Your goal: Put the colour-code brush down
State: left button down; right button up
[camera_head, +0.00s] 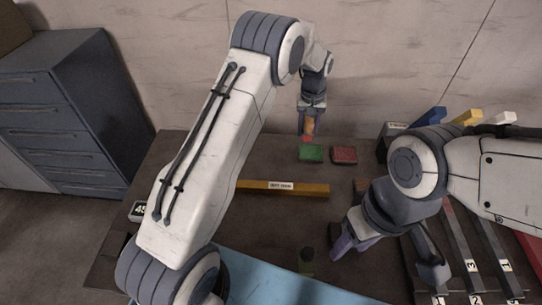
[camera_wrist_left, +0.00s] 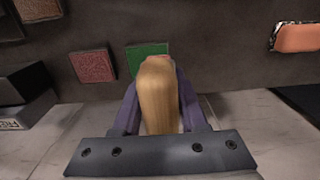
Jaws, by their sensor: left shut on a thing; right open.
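The colour-code brush (camera_head: 309,126) is between the fingers of my left gripper (camera_head: 310,118), at the back of the table. Its tan, rounded handle (camera_wrist_left: 158,95) fills the middle of the left wrist view, and a small red part shows below it in the head view. My left gripper is shut on it, just behind and above a green pad (camera_head: 311,153). That pad also shows in the left wrist view (camera_wrist_left: 146,52). I cannot tell whether the brush touches it. A dark red pad (camera_head: 344,155) lies just right of the green one. My right gripper (camera_head: 350,238) is open and empty over the table's front right.
A yellow-brown bar (camera_head: 283,187) with a label lies across the middle. A dark green upright item (camera_head: 306,262) stands by the blue mat (camera_head: 265,275). Numbered lanes (camera_head: 472,262) with coloured ends lie at right. A drawer cabinet (camera_head: 65,110) stands left.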

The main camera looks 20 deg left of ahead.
pick_arm(q)
jog(key=p, duration=0.4)
send_over(271, 155)
notch_tip(271, 155, down, 7)
jog(key=shift+d+r, duration=0.1)
jog(key=shift+r, duration=0.1)
notch_tip(271, 155, down, 4)
jog(key=shift+r+p, duration=0.1)
jog(key=shift+p, duration=0.5)
jog(key=shift+f, duration=0.2)
jog(key=shift+f, duration=0.1)
